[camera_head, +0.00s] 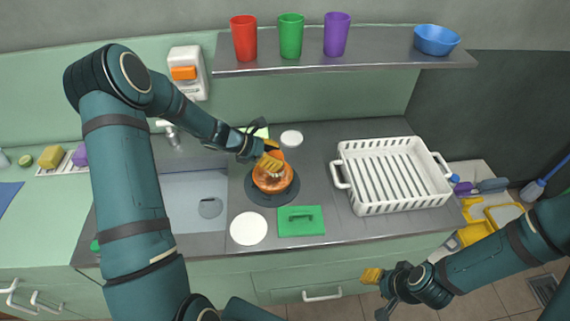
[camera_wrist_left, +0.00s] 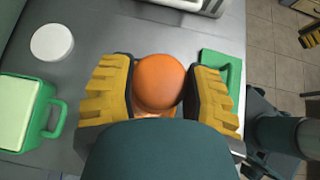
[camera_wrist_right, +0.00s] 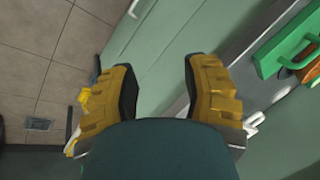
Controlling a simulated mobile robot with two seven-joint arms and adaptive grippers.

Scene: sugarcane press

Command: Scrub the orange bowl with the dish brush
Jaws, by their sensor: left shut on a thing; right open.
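The orange bowl (camera_head: 268,185) sits on a dark round mat (camera_head: 256,196) on the grey counter, right of the sink. My left gripper (camera_head: 270,162) is directly over the bowl and shut on the dish brush. The brush's rounded orange top (camera_wrist_left: 160,82) shows between the yellow fingers in the left wrist view. Pale bristles (camera_head: 275,174) show low in the bowl, partly hidden by the fingers; I cannot tell how firmly they touch it. My right gripper (camera_wrist_right: 158,78) is open and empty, low in front of the cabinets.
A white dish rack (camera_head: 400,203) stands to the right. A green handled item (camera_head: 301,228) and a white disc (camera_head: 248,229) lie in front of the bowl. Another white disc (camera_head: 291,138) lies behind it. The sink (camera_head: 194,190) is left. Cups and a blue bowl (camera_head: 436,40) are shelved above.

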